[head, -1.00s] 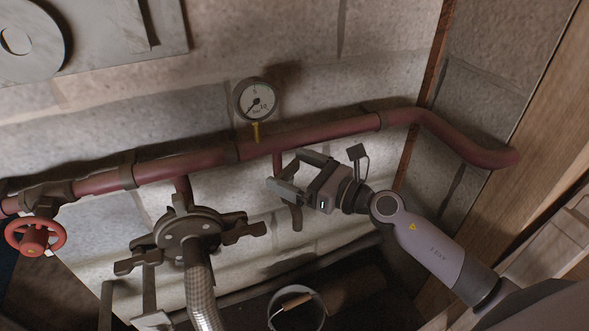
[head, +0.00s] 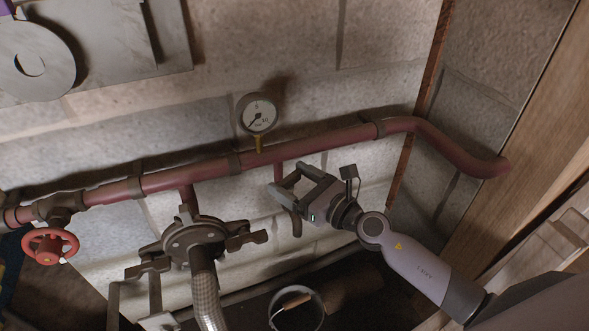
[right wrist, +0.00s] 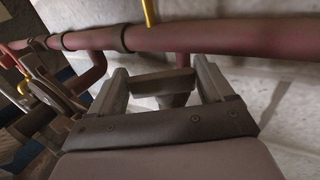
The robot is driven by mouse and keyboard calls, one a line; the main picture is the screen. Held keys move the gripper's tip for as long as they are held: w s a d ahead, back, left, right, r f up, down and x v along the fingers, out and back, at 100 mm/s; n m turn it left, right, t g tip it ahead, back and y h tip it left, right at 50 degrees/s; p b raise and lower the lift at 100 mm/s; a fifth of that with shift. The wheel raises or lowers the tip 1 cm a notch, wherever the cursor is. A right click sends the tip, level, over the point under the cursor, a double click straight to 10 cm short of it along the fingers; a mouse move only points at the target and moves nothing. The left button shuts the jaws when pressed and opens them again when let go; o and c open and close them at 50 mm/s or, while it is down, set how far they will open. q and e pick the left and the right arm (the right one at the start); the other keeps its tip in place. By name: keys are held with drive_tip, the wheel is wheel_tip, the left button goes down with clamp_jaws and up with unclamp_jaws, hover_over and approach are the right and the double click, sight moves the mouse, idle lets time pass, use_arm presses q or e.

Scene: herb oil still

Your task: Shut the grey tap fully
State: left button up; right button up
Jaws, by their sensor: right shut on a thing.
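The grey tap (head: 297,228) hangs below the red pipe on a short drop, with its spout pointing down. My right gripper (head: 283,187) is at the tap, just under the pipe, and hides most of its body and handle in the head view. In the right wrist view a grey handle bar (right wrist: 163,82) runs across between the two fingers, with the tap body behind it. My right gripper is shut on this handle. My left gripper is not in view.
The red pipe (head: 320,142) runs along the stone wall just above my gripper. A gauge (head: 257,114) stands on it. A clamped flange (head: 195,238) with a braided hose and a red handwheel (head: 50,246) are to the left. A bucket (head: 297,309) is below.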

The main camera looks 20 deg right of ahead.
drive_tip(key=m+h+p, duration=0.1)
drive_tip(key=m+t+h+p, duration=0.1)
drive_tip(key=h+p, duration=0.2)
drive_tip(key=shift+s+a+r+m+t, duration=0.1)
drive_tip(key=shift+a+r+m+t, duration=0.15)
drive_tip(key=shift+r+m+t, duration=0.15)
drive_tip(key=m+h+p, duration=0.1)
drive_tip(key=h, duration=0.1)
drive_tip(key=shift+a+f+m+h+p, duration=0.1)
drive_tip(key=shift+f+m+h+p, duration=0.15)
drive_tip(key=shift+m+h+p, duration=0.15)
drive_tip(key=shift+f+m+t+h, duration=0.1)
drive_tip(key=shift+m+t+h, duration=0.2)
drive_tip(key=shift+m+h, duration=0.45)
drive_tip(key=shift+h, duration=0.35)
drive_tip(key=o, duration=0.9)
drive_tip(key=shift+a, duration=0.1)
drive_tip(key=shift+o, duration=0.2)
drive_tip(key=shift+s, duration=0.15)
